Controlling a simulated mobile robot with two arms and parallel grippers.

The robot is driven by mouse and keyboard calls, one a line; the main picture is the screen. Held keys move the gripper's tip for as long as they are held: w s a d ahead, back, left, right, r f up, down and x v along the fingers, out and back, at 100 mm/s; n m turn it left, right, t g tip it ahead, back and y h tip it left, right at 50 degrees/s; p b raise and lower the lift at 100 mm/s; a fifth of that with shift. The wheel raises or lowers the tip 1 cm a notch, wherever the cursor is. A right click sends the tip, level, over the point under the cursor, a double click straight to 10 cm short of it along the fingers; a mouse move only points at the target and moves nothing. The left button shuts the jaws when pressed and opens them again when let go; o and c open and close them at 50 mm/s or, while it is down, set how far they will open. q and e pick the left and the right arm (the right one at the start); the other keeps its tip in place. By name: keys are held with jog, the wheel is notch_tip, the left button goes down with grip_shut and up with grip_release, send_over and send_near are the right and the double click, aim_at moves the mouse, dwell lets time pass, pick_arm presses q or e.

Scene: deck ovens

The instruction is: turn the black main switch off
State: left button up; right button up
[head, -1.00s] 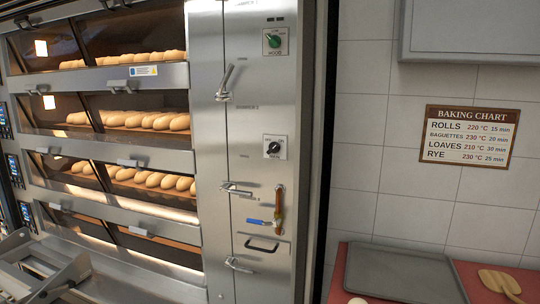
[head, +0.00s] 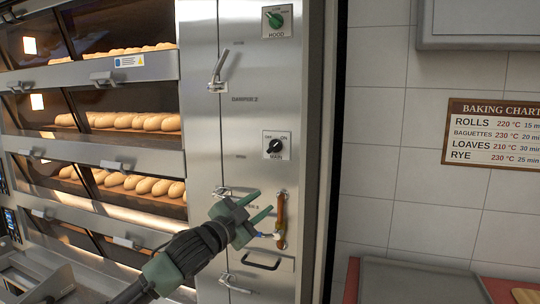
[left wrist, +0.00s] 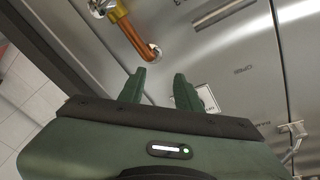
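The black main switch (head: 275,147) is a round knob on a white plate marked OFF, ON and MAIN, on the steel oven panel. Its pointer seems turned toward the ON side, but it is small. My left gripper (head: 261,204) is open and empty, below the switch and in front of the panel, apart from the knob. In the left wrist view its two fingers (left wrist: 159,78) stand apart with steel panel behind. A white plate (left wrist: 208,98) shows partly behind the right finger; I cannot see a knob on it. My right gripper is out of view.
A green hood switch (head: 275,19) sits above. A copper pipe (head: 280,212) with a blue-handled valve is close beside my left gripper; the pipe also shows in the left wrist view (left wrist: 133,38). Damper levers (head: 218,70) stick out to the left.

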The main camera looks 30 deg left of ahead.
pick_arm(q)
jog(key=m+t+h, duration=0.1)
jog(key=m+t, duration=0.1)
send_near(272, 149)
jog(key=p+x, duration=0.2)
jog(key=x, duration=0.1)
jog(key=p+x, duration=0.1)
jog(key=x, duration=0.3)
jog(key=shift+w+a+r+p, duration=0.1)
jog(key=shift+w+r+p, duration=0.2)
jog(key=shift+p, duration=0.1)
jog(key=shift+w, duration=0.5)
grip_shut()
